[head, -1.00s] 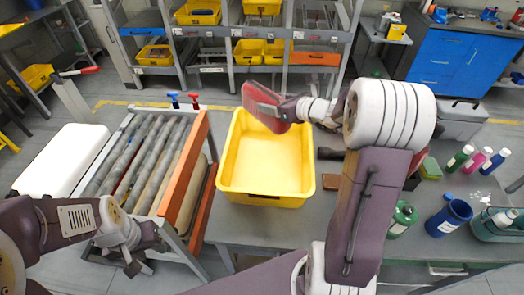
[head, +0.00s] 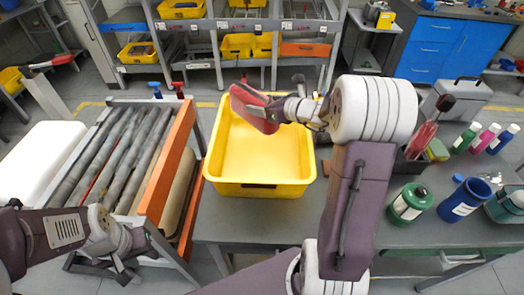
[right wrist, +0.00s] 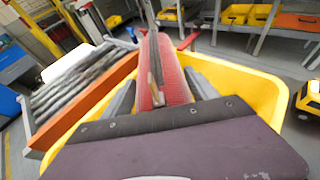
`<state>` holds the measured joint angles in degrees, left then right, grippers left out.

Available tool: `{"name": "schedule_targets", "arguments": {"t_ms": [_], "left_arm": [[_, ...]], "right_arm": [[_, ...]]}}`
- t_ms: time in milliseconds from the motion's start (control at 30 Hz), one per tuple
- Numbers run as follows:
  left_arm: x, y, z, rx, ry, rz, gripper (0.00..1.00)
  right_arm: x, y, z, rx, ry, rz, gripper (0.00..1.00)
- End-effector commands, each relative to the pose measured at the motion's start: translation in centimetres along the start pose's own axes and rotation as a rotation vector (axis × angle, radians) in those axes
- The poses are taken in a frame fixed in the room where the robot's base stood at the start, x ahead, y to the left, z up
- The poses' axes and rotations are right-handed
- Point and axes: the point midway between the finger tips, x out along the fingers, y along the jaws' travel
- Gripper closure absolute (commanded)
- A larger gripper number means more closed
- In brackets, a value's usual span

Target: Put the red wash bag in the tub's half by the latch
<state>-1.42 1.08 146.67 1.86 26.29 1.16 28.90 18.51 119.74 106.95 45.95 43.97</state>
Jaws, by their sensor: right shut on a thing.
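The red wash bag (head: 243,101) is held over the far left part of the yellow tub (head: 260,190), tilted. My right gripper (head: 270,108) is shut on it; in the right wrist view a finger lies on each side of the bag (right wrist: 172,75), with the tub's rim (right wrist: 255,88) beyond. The tub stands on the grey table, its visible floor empty. A small dark piece, perhaps the latch, sits on the tub's near wall (head: 258,186); I cannot tell for sure. No divider shows. My left gripper (head: 118,268) is low at the left, away from the tub; its opening is unclear.
A roller conveyor (head: 118,150) with an orange side rail (head: 168,165) stands left of the tub. Right of my right arm are a green canister (head: 410,203), a blue cup (head: 465,200) and several bottles. Shelves with yellow bins stand behind. The table front is clear.

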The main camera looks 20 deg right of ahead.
Motion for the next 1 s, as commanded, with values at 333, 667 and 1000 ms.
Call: {"name": "schedule_targets", "arguments": {"t_ms": [333, 667, 1000], "left_arm": [[1.4, 0.0, 0.1, 0.0, 0.0, 0.0, 0.64], [2.2, 0.0, 0.2, 0.0, 0.0, 0.0, 0.64], [2.4, -0.1, 0.3, 0.0, 0.0, 0.0, 0.64]], "right_arm": [[2.1, 0.0, -5.1, 0.002, -0.001, 0.0, 0.93], [3.5, -0.1, -8.7, 0.001, 0.001, 0.0, 0.93], [3.6, -0.1, -8.9, 0.001, 0.002, 0.0, 0.24]]}}
